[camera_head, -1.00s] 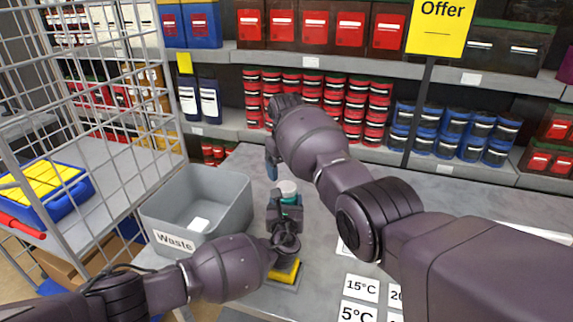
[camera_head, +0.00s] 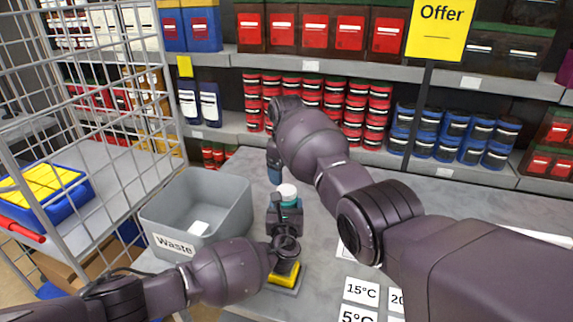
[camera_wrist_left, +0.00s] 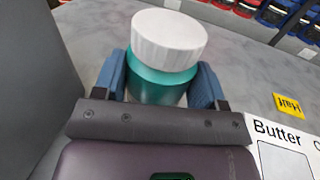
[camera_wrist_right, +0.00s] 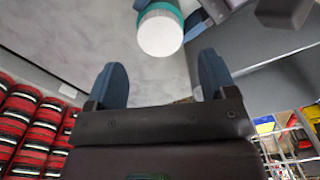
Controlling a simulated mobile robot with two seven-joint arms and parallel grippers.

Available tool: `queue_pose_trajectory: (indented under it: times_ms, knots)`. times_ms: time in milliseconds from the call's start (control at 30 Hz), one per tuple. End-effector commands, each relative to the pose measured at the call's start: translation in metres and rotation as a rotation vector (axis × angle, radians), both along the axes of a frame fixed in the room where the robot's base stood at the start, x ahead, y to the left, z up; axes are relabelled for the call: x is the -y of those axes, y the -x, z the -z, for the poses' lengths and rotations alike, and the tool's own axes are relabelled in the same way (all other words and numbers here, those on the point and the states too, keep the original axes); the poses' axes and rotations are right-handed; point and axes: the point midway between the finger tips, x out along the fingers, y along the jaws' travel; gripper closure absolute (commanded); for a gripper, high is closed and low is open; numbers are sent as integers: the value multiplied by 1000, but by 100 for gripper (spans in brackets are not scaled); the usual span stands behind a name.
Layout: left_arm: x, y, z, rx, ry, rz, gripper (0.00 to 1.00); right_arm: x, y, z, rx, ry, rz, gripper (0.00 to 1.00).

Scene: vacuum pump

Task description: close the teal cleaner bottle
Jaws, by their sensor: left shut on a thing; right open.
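The teal cleaner bottle (camera_wrist_left: 160,84) has a white cap (camera_wrist_left: 167,40) sitting on its top. My left gripper (camera_wrist_left: 164,82) is shut on the bottle's body, a blue finger on each side. In the head view the bottle (camera_head: 289,196) stands upright in my left gripper (camera_head: 285,210), right of the waste bin. My right gripper (camera_wrist_right: 163,80) is open and empty. Its fingers point towards the bottle, and the white cap (camera_wrist_right: 160,35) shows just beyond them. In the head view my right gripper (camera_head: 274,160) is behind the bottle, partly hidden by its own arm.
A grey waste bin (camera_head: 245,205) stands left of the bottle. A yellow item (camera_head: 286,274) lies near the table's front edge. Temperature labels (camera_head: 361,290) lie at the right. Shelves with red and blue containers (camera_head: 455,125) run behind the table. A wire cage is at the left.

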Motion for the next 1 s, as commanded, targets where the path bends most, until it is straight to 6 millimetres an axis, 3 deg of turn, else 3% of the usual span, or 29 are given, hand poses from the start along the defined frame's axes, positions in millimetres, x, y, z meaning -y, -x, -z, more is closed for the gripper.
queue_pose_trajectory:
  times_ms: [200, 400, 867, 1000]
  knots:
    - [0, 0, 0, 0, 0, 0, 100, 0, 1, 33, -3, 0, 1, 22]
    - [0, 0, 0, 0, 0, 0, 100, 0, 0, 52, -1, 1, 1, 22]
    - [0, 0, 0, 0, 0, 0, 100, 0, 0, 61, 0, 0, 0, 22]
    - [0, 0, 0, 0, 0, 0, 100, 0, 0, 61, 0, 0, 0, 39]
